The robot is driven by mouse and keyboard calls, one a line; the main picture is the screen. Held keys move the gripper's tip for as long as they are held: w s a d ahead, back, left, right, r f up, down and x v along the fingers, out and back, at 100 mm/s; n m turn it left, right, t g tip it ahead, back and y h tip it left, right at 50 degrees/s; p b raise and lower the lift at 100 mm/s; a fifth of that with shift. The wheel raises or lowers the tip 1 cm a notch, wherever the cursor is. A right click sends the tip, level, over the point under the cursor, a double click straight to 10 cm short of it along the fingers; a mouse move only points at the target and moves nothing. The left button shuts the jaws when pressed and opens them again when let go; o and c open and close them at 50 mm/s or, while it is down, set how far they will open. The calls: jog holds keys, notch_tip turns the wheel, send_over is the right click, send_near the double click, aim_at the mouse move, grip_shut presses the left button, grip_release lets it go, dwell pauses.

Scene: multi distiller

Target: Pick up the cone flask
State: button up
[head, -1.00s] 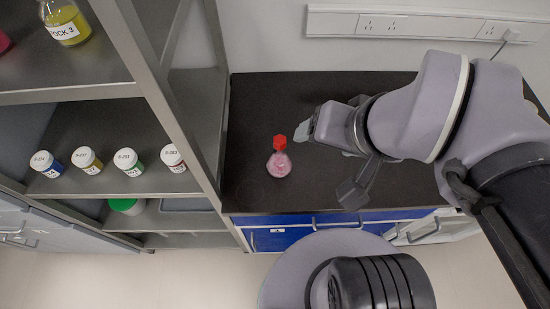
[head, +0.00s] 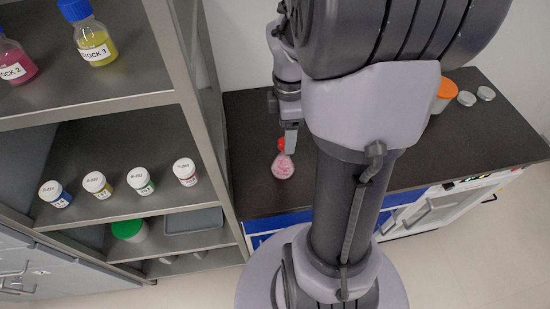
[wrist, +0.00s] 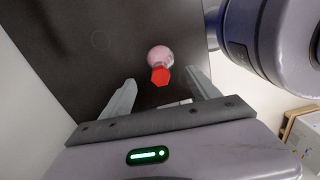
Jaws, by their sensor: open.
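The cone flask (head: 283,168) holds pink contents and has a red stopper (head: 282,145). It stands upright on the black bench top, close to the shelf unit. In the wrist view the flask (wrist: 159,55) shows just beyond the fingertips, with its red stopper (wrist: 161,76) towards my gripper. My gripper (wrist: 164,90) is open, with one finger on each side of the line to the stopper and nothing between them. In the head view only part of my gripper (head: 291,138) shows, at the stopper; whether it touches cannot be told.
A metal shelf unit (head: 205,120) stands left of the bench, with several labelled jars on it. Stock bottles (head: 92,38) stand on its upper shelf. An orange-lidded jar (head: 446,92) and small silver-grey round items (head: 467,98) lie at the bench's right. The bench (head: 245,130) is clear around the flask.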

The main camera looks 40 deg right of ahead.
aim_at(283, 154)
notch_tip(283, 154, down, 4)
jog(key=shift+f+b, duration=0.15)
jog(key=shift+b, duration=0.55)
jog(key=f+b, duration=0.1)
jog(key=f, duration=0.1)
jog(key=f+b, duration=0.1)
jog(key=f, duration=0.1)
jog(key=f+b, duration=0.1)
jog(key=f, duration=0.1)
jog(key=shift+w+a+b, duration=0.2)
jog(key=shift+a+b, duration=0.05)
jog(key=shift+b, duration=0.1)
jog(key=shift+r, duration=0.2)
grip_shut()
jog(key=shift+r, duration=0.1)
